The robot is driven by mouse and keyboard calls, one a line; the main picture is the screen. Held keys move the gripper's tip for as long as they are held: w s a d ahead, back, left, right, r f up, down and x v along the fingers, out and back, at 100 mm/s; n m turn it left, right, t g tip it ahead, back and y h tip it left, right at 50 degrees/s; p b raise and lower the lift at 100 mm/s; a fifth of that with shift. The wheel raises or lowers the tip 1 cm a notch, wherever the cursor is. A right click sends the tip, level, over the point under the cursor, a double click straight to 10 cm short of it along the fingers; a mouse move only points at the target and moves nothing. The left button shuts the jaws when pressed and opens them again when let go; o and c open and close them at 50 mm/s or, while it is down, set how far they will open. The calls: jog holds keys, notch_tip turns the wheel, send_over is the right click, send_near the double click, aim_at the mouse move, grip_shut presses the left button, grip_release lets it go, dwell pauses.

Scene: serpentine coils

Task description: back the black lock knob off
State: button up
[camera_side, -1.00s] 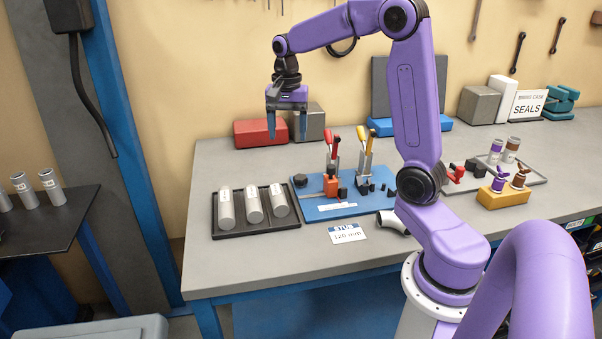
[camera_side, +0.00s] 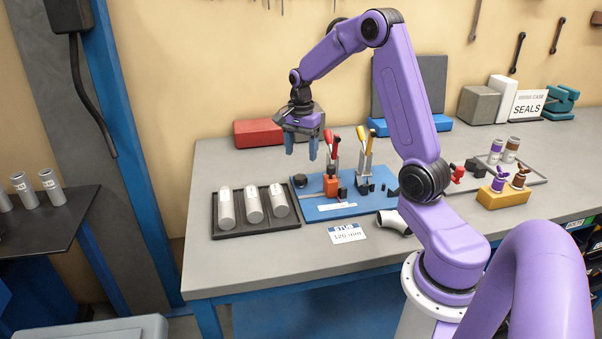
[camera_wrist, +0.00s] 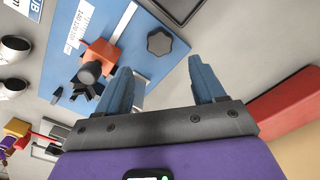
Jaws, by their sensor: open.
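The black lock knob (camera_side: 300,180) sits at the left end of the blue fixture plate (camera_side: 330,212). In the wrist view the knob (camera_wrist: 160,42) shows a lobed rim seen from above, near the plate's edge. My gripper (camera_side: 301,149) is open and empty, in the air above the knob and apart from it. In the wrist view the two blue fingers of my gripper (camera_wrist: 160,72) are spread, with the knob beyond the gap between them. An orange block (camera_side: 331,186) with a red-handled clamp (camera_side: 335,145) stands on the plate right of the knob.
A yellow-handled clamp (camera_side: 368,150) stands farther right on the plate. A black tray (camera_side: 234,234) with silver cylinders lies to the left. A red block (camera_side: 262,133) lies behind. A label card (camera_side: 347,233) lies in front. Bare grey bench surrounds these.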

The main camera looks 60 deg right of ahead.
aim_at(301, 176)
notch_tip(301, 176, down, 8)
dwell(0.4)
jog(key=c, duration=1.1)
